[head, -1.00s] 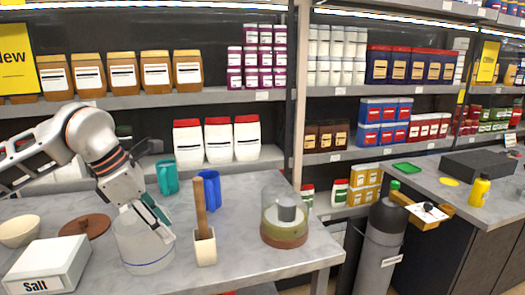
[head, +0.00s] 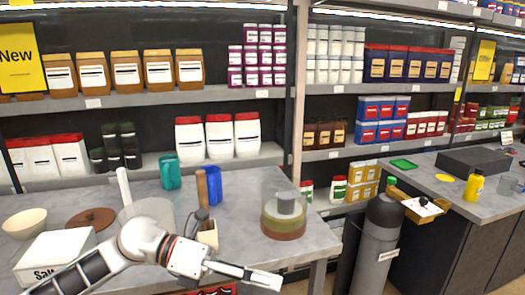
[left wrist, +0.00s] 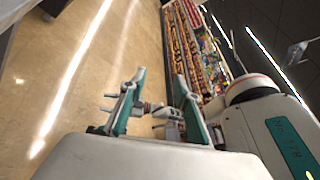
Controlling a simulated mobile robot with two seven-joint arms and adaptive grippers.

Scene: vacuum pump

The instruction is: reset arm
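My left arm reaches in from the lower left in the head view. Its gripper (head: 262,280) is over the counter's front edge, away from the counter objects. In the left wrist view, its two teal-backed fingers (left wrist: 158,95) stand apart with nothing held between them. My right gripper is not in view. A clear beaker (head: 150,207) stands on the counter behind my left arm, its lower part hidden. A white rod (head: 124,184) leans at its left rim.
The grey counter (head: 330,245) also bears a salt box (head: 52,250), a cream bowl (head: 24,222), a wooden-handled tool (head: 202,188) in a white holder, blue and teal cups, and a clear vessel (head: 284,218) with greenish contents. A grey cylinder (head: 378,245) stands right of the counter.

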